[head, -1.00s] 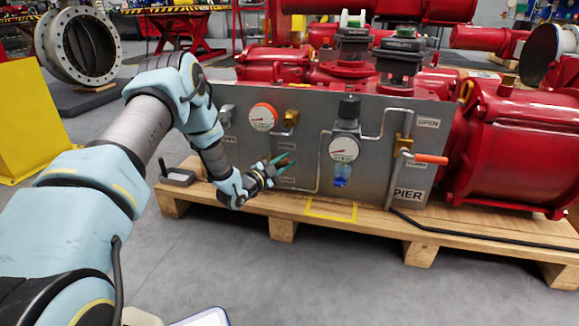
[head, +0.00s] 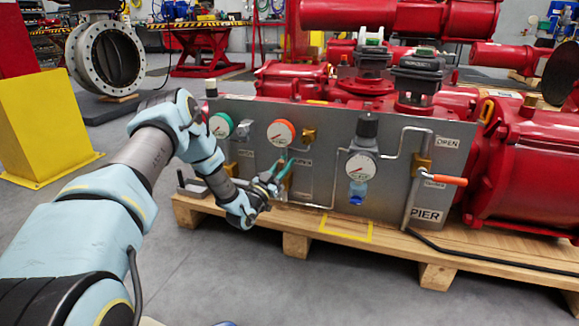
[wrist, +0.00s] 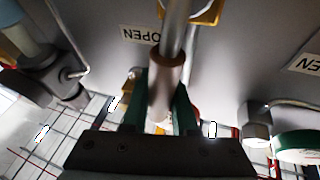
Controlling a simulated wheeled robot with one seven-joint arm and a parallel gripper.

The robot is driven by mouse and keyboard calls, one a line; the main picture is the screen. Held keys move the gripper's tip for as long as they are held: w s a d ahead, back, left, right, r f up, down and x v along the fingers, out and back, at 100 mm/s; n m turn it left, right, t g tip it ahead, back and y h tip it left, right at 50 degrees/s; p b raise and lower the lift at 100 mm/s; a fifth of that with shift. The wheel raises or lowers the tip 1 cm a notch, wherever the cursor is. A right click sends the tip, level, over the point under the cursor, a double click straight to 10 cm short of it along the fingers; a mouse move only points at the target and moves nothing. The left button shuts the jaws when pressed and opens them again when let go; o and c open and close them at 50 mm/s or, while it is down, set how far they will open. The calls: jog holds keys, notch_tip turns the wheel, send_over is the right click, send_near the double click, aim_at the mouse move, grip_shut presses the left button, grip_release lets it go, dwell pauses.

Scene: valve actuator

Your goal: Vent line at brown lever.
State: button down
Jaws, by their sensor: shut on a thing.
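The brown lever (wrist: 166,78) shows in the wrist view as a brown grip on a silver rod, running up toward a brass valve part (wrist: 205,10). My gripper (wrist: 160,110) has its green fingers on either side of the brown grip and is shut on it. The lever is mostly hidden there by the fingers. An OPEN plate (wrist: 141,35) shows upside down in the wrist view.
A green-rimmed gauge (head: 221,125) is left of the orange one. A regulator gauge (head: 361,167) and an orange lever (head: 446,180) are to the right. The panel stands on a wooden pallet (head: 345,234). Grey floor in front is clear.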

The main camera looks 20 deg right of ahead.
jog(key=shift+w+a+n+t, duration=0.2)
jog(key=shift+a+n+t, duration=0.1)
jog(key=shift+n, duration=0.2)
jog(key=c, duration=0.7)
grip_release()
jog(key=p+v, duration=0.3)
jog(key=v, duration=0.7)
jog(key=shift+s+a+f, duration=0.1)
jog(key=shift+s+a, duration=0.15)
jog(key=shift+a, duration=0.05)
